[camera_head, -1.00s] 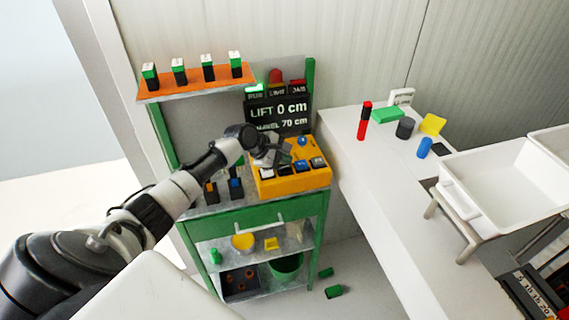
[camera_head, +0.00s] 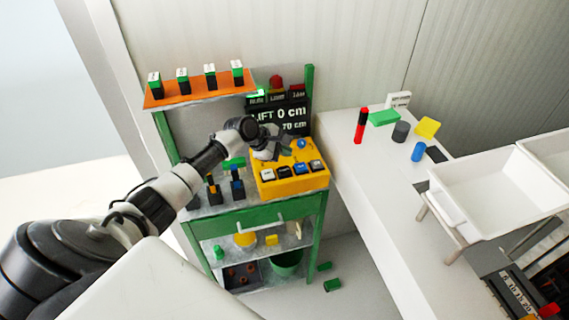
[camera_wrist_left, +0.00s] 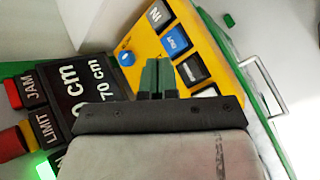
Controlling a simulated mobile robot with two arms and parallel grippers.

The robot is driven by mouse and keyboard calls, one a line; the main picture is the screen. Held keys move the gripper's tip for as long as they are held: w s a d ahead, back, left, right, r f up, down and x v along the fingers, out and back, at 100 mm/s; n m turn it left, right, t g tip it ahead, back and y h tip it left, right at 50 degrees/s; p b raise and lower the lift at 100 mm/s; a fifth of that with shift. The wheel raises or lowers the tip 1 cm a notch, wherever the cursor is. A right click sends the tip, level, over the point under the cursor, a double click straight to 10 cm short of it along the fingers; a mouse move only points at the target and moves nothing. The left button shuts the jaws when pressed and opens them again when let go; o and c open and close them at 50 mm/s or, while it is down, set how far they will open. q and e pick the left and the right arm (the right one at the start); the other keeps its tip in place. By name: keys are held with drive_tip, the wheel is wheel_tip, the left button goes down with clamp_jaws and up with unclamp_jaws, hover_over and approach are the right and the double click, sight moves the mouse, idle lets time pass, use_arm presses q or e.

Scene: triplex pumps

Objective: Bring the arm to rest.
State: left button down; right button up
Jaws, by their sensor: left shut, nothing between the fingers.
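My left arm comes in from the lower left in the head view. Its gripper (camera_head: 272,148) hangs over the back left part of a yellow control box (camera_head: 290,180) and is shut and empty. In the left wrist view the closed green fingertips (camera_wrist_left: 158,76) are in front of the yellow box (camera_wrist_left: 172,18), which carries a blue knob (camera_wrist_left: 126,58) and a row of buttons. Whether the fingers touch the box cannot be told. My right gripper is in neither view.
A green cart (camera_head: 262,212) carries the box, a display reading LIFT 0 cm (camera_head: 290,116) and an orange shelf (camera_head: 200,90) with several green-topped blocks. To the right, a white bench (camera_head: 375,185) holds small coloured parts, beside a white tray (camera_head: 490,190). Green pieces (camera_head: 332,285) lie on the floor.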

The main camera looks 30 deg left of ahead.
use_arm(q)
drive_tip(key=shift+r, duration=0.35)
drive_tip(key=shift+f, duration=0.1)
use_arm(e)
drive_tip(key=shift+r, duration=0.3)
